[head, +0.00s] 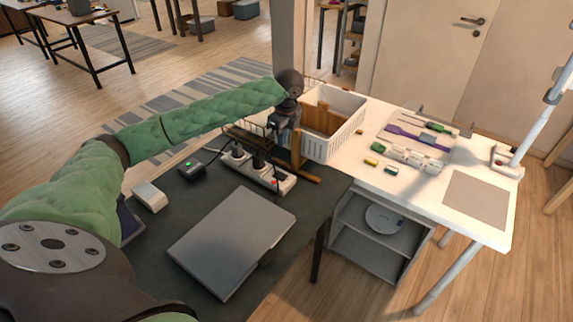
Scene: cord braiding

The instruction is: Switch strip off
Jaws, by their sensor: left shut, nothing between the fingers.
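A white power strip (283,186) lies on the dark desk, with black plugs in its sockets. A small red spot, which looks like its switch, shows near its right end. A black adapter box (190,173) with a green light sits left of the strip, with a dark cable running towards it. My left gripper (274,145) points down just behind and above the strip's right half, apart from the red spot as far as I can see. It is shut and empty; its fingertips are small and dark against the plugs. My right gripper is out of view.
A wooden stand (300,160) rises close beside the strip's right end. A grey laptop (230,240) lies in front. A white basket (337,140) stands behind on the white table (428,205), which carries tools and small blocks. A pale box (150,196) sits at left.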

